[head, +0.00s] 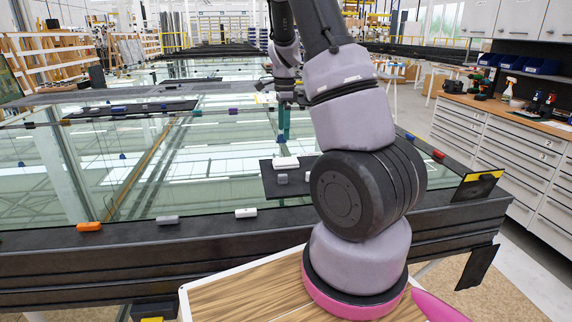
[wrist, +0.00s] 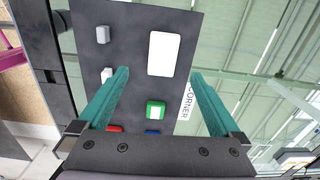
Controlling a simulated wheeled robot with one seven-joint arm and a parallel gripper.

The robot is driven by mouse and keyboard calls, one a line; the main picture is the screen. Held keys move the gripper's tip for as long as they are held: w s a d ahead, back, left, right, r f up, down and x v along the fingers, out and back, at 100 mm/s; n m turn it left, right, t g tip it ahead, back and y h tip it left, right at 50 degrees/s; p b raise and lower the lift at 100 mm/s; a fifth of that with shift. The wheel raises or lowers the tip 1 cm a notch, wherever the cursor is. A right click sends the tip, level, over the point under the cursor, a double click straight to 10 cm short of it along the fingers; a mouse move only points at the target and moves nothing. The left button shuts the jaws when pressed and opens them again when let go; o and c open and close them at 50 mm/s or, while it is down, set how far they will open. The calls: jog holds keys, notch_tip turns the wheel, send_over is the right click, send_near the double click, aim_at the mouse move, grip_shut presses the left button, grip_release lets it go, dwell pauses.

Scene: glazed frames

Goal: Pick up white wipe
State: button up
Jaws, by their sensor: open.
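The white wipe (wrist: 164,54) is a flat white rounded rectangle lying on a dark mat (wrist: 134,35) in the wrist view. In the head view the white wipe (head: 286,162) lies on the same dark mat on the glass. My gripper (wrist: 160,76) has two teal fingers, spread apart and empty. In the wrist view the wipe lies just beyond the fingertips, between their lines. In the head view my gripper (head: 283,136) hangs above and behind the wipe; its height over the mat is hard to judge.
Near the wipe are a grey block (wrist: 103,35), a pale block (wrist: 107,75) and a green-and-white block (wrist: 155,110). Red (wrist: 115,129) and blue (wrist: 152,131) pieces show by the gripper base. An orange block (head: 89,226) sits on the front frame edge. Much of the glass is bare.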

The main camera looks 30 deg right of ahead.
aim_at(285, 160)
jog(key=f, duration=0.8)
jog(key=d+f, duration=0.1)
jog(key=f, duration=0.2)
jog(key=shift+w+f, duration=0.35)
jog(key=shift+f, duration=0.05)
jog(key=c, duration=1.3)
